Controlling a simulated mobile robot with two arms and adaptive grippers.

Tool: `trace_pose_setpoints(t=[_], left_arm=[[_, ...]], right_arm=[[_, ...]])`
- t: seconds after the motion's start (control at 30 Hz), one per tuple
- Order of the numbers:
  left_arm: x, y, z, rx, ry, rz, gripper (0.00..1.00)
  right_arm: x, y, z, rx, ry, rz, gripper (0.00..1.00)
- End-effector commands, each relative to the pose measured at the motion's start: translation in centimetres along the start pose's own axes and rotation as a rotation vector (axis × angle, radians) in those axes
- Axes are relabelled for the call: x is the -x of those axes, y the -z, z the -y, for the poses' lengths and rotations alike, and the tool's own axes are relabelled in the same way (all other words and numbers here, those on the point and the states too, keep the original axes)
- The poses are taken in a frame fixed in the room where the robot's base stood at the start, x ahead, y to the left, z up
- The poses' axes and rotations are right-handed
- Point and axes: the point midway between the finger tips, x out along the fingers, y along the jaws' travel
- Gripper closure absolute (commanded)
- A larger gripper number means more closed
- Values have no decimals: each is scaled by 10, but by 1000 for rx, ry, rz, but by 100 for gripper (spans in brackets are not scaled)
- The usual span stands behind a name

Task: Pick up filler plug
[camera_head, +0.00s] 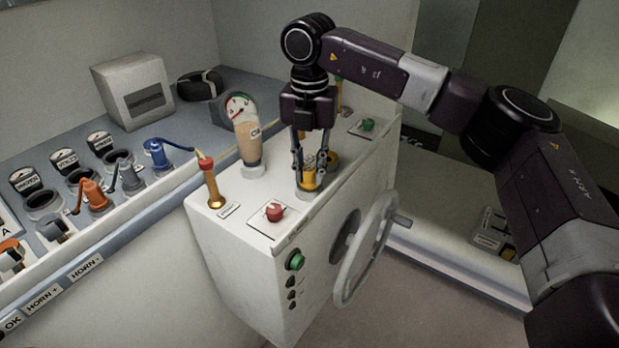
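A yellow plug (308,182), which looks like the filler plug, sits upright on a round grey base on top of the white console (245,195). My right gripper (310,168) points straight down over it, with its two fingers apart and the plug's upper part between them. Whether the fingers touch the plug cannot be told. The plug shows no clear lift from its base. My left gripper is not in view.
Gauges and coloured levers (93,194) fill the left counter.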

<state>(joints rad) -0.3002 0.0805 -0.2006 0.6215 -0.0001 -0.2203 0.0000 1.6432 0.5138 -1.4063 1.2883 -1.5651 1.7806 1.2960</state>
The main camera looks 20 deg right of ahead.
Motion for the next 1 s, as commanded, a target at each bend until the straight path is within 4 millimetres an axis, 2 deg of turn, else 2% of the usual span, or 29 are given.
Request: trace_pose_setpoints(t=[0.1,0.37,0.57,0.77,1.0], left_arm=[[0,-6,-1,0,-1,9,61],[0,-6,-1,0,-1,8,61],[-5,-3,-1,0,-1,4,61],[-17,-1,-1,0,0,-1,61],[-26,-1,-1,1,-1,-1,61]], right_arm=[[0,0,0,0,0,1,100],[2,0,0,0,-1,1,100],[14,-1,-1,0,-3,3,100],[51,-1,-2,0,-5,5,100],[125,0,-1,-1,-3,5,100]])
